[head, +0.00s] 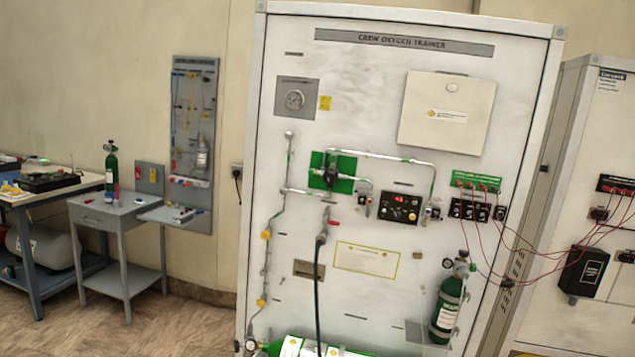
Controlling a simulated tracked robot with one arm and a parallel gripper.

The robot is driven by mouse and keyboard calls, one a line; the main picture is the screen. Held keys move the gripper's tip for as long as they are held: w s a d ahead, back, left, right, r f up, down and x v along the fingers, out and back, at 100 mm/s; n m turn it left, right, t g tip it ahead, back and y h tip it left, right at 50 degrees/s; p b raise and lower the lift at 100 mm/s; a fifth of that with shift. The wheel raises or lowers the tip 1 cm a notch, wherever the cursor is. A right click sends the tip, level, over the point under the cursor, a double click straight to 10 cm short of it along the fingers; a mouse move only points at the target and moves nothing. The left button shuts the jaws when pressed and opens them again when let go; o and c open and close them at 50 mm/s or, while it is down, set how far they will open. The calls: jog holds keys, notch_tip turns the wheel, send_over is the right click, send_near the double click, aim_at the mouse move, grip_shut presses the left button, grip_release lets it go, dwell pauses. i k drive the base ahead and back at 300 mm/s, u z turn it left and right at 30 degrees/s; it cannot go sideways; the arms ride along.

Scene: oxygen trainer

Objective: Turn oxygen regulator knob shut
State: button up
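The crew oxygen trainer panel (360,200) is a tall white cabinet in the middle of the head view, tilted slightly in the picture. A black round knob (330,178) sits on a green plate (346,163) with metal pipes around it. A green cylinder (447,305) with a gauge on top is mounted at the lower right. My gripper does not show in this view.
A grey stand with a green bottle (111,170) and a workbench (40,195) are at the left. A second white cabinet (590,130) with red cables is at the right. A dark hose (317,285) hangs down the panel. Floor shows at lower left.

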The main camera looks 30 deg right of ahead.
aim_at(328, 177)
jog(key=z, duration=0.5)
jog(key=i, duration=1.15)
jog(key=z, duration=1)
jog(key=i, duration=0.4)
jog(key=z, duration=0.3)
jog(key=k, duration=0.95)
jog(key=z, duration=0.2)
jog(key=i, duration=0.95)
jog(key=u, duration=0.1)
